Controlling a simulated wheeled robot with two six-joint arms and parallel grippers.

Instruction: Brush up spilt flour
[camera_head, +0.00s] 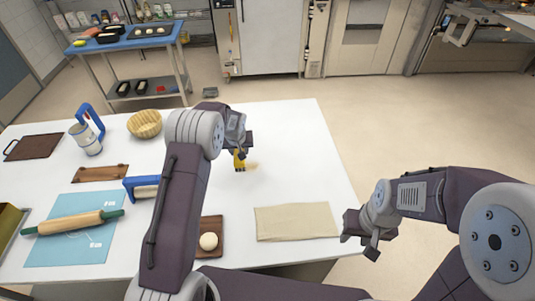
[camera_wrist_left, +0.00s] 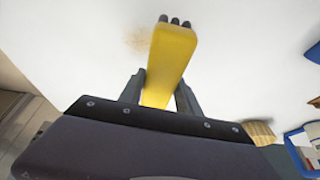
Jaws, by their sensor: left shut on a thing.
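My left gripper (camera_wrist_left: 160,92) is shut on a yellow-handled brush (camera_wrist_left: 172,55), with dark bristle tufts at its far end in the left wrist view. In the head view the yellow brush (camera_head: 239,160) points down at the white table, partly hidden by my left arm. The spilt flour (camera_head: 252,166) is a small faint tan patch just right of the brush; in the left wrist view the flour (camera_wrist_left: 138,40) lies beside the brush's tip. I cannot tell whether the bristles touch the table. My right gripper (camera_head: 366,236) is beyond the table's right edge, with nothing visible in it.
A folded beige cloth (camera_head: 297,222) and a dough ball (camera_head: 208,241) on a brown board lie near the front edge. A wicker bowl (camera_head: 145,124), a jar (camera_head: 86,139) and a rolling pin (camera_head: 72,223) on a blue mat stand left. The table right of the flour is clear.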

